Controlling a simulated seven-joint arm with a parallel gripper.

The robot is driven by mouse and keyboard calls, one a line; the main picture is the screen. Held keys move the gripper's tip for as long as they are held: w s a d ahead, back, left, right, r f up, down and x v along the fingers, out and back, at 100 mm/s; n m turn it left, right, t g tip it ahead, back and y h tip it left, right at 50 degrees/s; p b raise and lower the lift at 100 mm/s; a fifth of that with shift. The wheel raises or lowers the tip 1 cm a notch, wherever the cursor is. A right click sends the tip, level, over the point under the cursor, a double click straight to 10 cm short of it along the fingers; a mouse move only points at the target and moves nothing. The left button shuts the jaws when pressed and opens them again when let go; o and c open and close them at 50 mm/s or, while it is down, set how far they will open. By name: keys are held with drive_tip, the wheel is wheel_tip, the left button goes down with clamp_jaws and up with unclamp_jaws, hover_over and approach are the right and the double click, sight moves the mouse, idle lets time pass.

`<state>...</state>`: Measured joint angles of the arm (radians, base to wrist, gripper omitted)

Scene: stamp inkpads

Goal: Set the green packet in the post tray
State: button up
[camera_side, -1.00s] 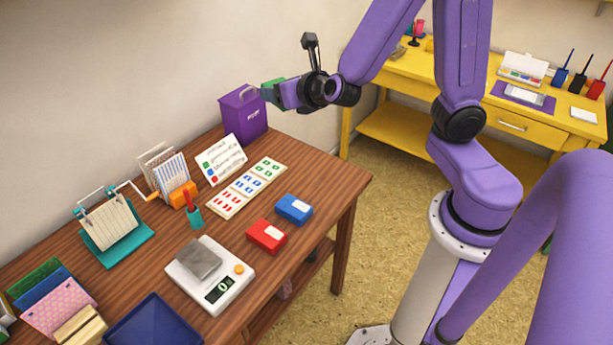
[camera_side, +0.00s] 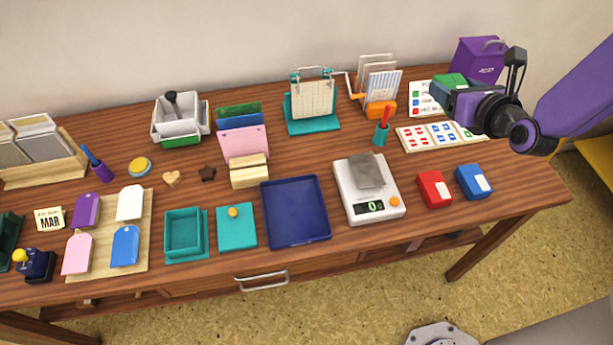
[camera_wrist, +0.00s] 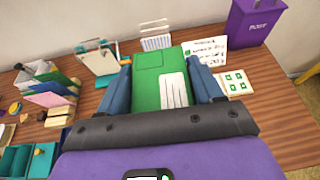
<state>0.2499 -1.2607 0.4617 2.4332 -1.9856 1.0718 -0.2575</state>
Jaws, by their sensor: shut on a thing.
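My gripper (camera_side: 447,92) is at the right end of the wooden table, raised above it. It is shut on the green packet (camera_wrist: 160,82), which has a white label and lies between the two blue fingers in the wrist view. In the side view only an edge of the green packet (camera_side: 449,79) shows, the rest being hidden by the gripper. A shallow dark blue tray (camera_side: 296,238), which looks like the post tray, lies empty at the table's front middle, well left of my gripper.
The white scale (camera_side: 350,190) with a grey block stands right of the tray. Red (camera_side: 434,189) and blue (camera_side: 473,182) packets lie farther right. A teal lidless box (camera_side: 185,235) is to the left. A purple box (camera_side: 480,60) stands behind my gripper.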

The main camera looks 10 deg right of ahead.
drive_tip(key=s+a+f+n+y, duration=0.2)
drive_tip(key=s+a+f, duration=0.2)
drive_tip(key=a, duration=0.3)
drive_tip(key=s+a+f+n+g+y, duration=0.1)
drive_tip(key=s+a+f+y, duration=0.2)
drive_tip(key=a, duration=0.4)
drive_tip(key=s+a+f+n, duration=0.2)
drive_tip(key=s+a+f, duration=0.25)
drive_tip(key=a, duration=0.25)
hover_over(294, 211)
drive_tip(key=shift+y, duration=0.4)
drive_tip(key=f, duration=0.5)
drive_tip(key=s+d+f, duration=0.1)
drive_tip(key=f, duration=0.2)
drive_tip(key=shift+w+a+f, duration=0.4)
drive_tip(key=shift+w+f, duration=0.05)
drive_tip(key=shift+f, duration=1.7)
drive_tip(key=shift+f, duration=0.65)
